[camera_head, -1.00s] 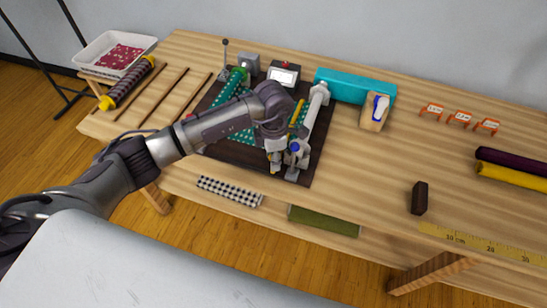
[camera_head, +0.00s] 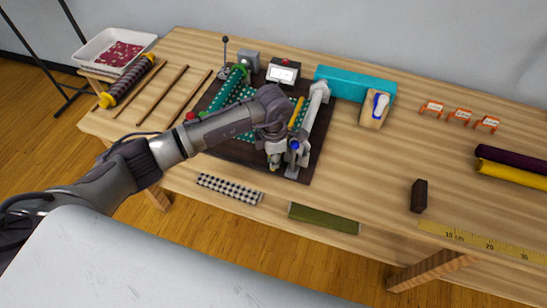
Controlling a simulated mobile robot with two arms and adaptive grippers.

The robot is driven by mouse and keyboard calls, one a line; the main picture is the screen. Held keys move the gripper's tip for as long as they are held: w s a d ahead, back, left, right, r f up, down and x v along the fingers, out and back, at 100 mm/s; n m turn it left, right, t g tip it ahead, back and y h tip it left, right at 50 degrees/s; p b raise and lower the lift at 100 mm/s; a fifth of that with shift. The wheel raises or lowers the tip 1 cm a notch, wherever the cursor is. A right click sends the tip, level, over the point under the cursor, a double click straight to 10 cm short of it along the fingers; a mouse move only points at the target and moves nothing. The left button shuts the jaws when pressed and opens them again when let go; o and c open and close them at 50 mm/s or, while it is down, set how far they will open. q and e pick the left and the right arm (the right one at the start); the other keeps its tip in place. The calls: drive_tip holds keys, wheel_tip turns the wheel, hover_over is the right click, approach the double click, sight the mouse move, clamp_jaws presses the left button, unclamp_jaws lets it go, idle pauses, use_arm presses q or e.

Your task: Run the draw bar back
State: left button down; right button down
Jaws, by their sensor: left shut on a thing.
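A dark board (camera_head: 228,147) on the bench carries green dotted fabric (camera_head: 249,94), a green roll (camera_head: 225,90) on its left and a pale grey rail (camera_head: 315,101) on its right. A thin yellow bar (camera_head: 297,112) lies just left of the rail; it looks to be the draw bar. My left gripper (camera_head: 273,166) is shut at the near end of this bar, beside the rail's blue-knobbed front end. My own arm hides part of the fabric and most of the held part. My right gripper is not in view.
A lever (camera_head: 224,58), a grey box (camera_head: 248,61) and a display unit (camera_head: 283,72) stand behind the board. A teal block (camera_head: 345,84) and a wooden block with a blue top (camera_head: 375,109) are to the right. A dark block (camera_head: 419,196) stands on clear bench at the right.

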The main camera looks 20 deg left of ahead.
use_arm(q)
drive_tip(key=a+b, duration=0.1)
drive_tip(key=a, duration=0.3)
drive_tip(key=a+b, duration=0.1)
drive_tip(key=a, duration=0.4)
drive_tip(key=w+a+b, duration=0.1)
drive_tip(key=a+b, duration=0.1)
drive_tip(key=a, duration=0.3)
drive_tip(key=shift+a+r, duration=0.2)
drive_tip(key=shift+a, duration=0.05)
drive_tip(key=c, duration=1.4)
unclamp_jaws()
drive_tip(key=shift+r, duration=0.1)
drive_tip(key=shift+o, duration=0.8)
drive_tip(key=shift+s, duration=0.2)
wheel_tip(320, 180, up, 12)
